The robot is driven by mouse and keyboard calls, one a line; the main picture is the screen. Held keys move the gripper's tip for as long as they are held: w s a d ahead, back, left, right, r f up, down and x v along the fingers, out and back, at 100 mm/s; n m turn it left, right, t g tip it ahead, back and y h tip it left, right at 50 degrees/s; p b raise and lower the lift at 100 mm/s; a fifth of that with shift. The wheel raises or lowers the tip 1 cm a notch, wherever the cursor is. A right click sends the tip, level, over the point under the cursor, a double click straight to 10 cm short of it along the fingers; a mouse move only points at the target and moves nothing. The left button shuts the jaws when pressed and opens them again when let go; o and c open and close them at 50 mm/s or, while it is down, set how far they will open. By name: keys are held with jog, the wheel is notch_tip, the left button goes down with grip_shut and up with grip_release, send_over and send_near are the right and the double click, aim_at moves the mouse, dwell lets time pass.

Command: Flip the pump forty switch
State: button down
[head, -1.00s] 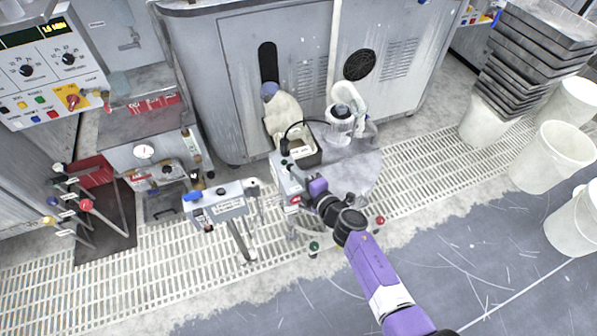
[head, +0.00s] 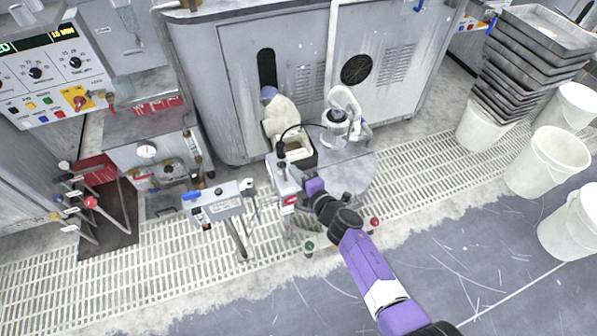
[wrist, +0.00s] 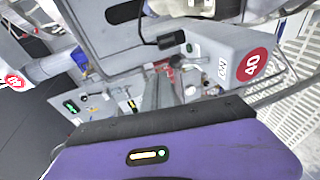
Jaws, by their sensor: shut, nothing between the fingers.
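The grey pump box with a round red "40" label (wrist: 252,65) is at the right in the wrist view. An "ON" marking shows beside the label, and a small dark toggle-like part (wrist: 171,39) stands out at the box's left end; I cannot tell its position. In the head view the grey box (head: 287,181) stands in front of the large cabinet, partly covered by my arm. My gripper (wrist: 158,88) is shut and empty, its grey fingers pointing toward the box area. In the head view my gripper's purple end is right beside the box; contact is unclear.
A similar grey control box on a stand (head: 222,204) is to the left. Stacked trays (head: 530,60) and white buckets (head: 548,160) stand at the right.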

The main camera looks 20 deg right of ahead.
jog(key=s+d+r+p, duration=0.2)
jog(key=s+r+p, duration=0.4)
jog(key=s, duration=0.1)
jog(key=shift+s+r+p, duration=0.25)
jog(key=shift+r+p, duration=0.05)
dwell(0.4)
